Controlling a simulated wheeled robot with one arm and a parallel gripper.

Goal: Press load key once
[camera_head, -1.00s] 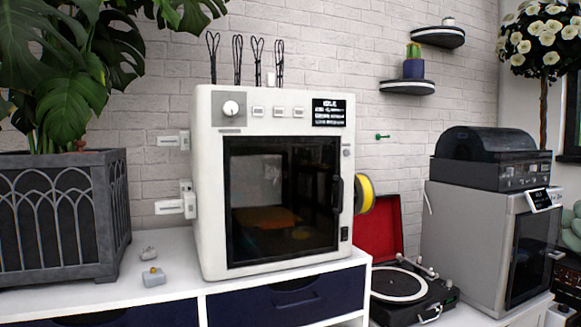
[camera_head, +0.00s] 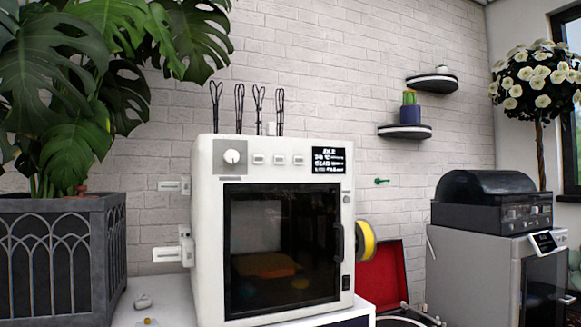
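A white 3D printer (camera_head: 208,250) with a dark glass door (camera_head: 285,245) stands on a white cabinet in the middle of the head view. Its top front panel has a round knob (camera_head: 232,157), a row of three small keys (camera_head: 279,160) and a black display (camera_head: 329,160) with white text. The key labels are too small to read, so I cannot tell which is the load key. A small dark switch (camera_head: 346,282) sits low at the right of the door. My gripper is not in view.
A yellow spool (camera_head: 366,240) sticks out at the printer's right side. A potted plant (camera_head: 65,255) stands at left, with leaves reaching over. A red-lidded record player (camera_head: 385,275) and a second grey machine (camera_head: 465,280) stand at right. Wall shelves (camera_head: 405,131) hang above.

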